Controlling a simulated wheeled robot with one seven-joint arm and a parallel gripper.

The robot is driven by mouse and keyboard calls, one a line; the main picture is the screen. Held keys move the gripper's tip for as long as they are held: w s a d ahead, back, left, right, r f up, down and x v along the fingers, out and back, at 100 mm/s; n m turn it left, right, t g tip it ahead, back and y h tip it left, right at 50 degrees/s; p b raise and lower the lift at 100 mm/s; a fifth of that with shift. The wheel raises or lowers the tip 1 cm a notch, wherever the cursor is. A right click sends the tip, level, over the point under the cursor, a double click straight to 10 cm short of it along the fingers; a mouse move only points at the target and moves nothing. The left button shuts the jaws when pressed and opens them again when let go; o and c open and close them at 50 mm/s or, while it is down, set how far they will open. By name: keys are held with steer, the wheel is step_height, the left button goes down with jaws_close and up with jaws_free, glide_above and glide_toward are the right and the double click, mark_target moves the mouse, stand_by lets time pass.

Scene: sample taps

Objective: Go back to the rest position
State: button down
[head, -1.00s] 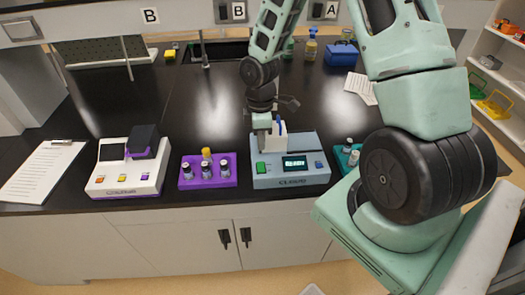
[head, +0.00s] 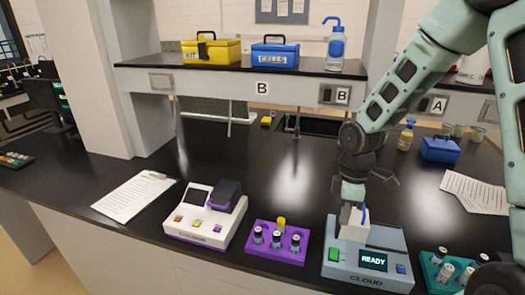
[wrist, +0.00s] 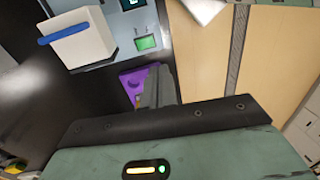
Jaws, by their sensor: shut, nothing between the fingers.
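My gripper (wrist: 160,86) shows in the wrist view with its grey fingers together and nothing between them. In the head view its pale green end (head: 352,192) hangs over the back left of the grey-blue CLOUD meter (head: 368,281), in front of part of the white block with a blue bar. The fingertips are hard to make out there. The meter's screen (head: 373,260) reads READY. In the wrist view the white block (wrist: 80,45) is up and left of the fingers, and they overlap the purple rack (wrist: 137,76).
The purple rack (head: 262,247) with several vials stands left of the meter. A teal vial rack (head: 432,279) stands at its right. A white instrument (head: 190,231) and a clipboard (head: 135,195) are further left. A shelf (head: 215,80) crosses above the dark bench.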

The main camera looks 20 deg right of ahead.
steer(key=s+a+m+b, duration=0.1)
steer(key=s+a+b, duration=0.3)
steer(key=a, duration=0.3)
steer(key=s+a+m+b, duration=0.1)
steer(key=s+a+b, duration=0.3)
steer(key=a, duration=0.4)
steer(key=s+a+m+t+b, duration=0.1)
steer(key=s+a+b, duration=0.3)
steer(key=s, duration=0.7)
steer(key=shift+a, duration=1.2)
steer(key=shift+r, duration=0.1)
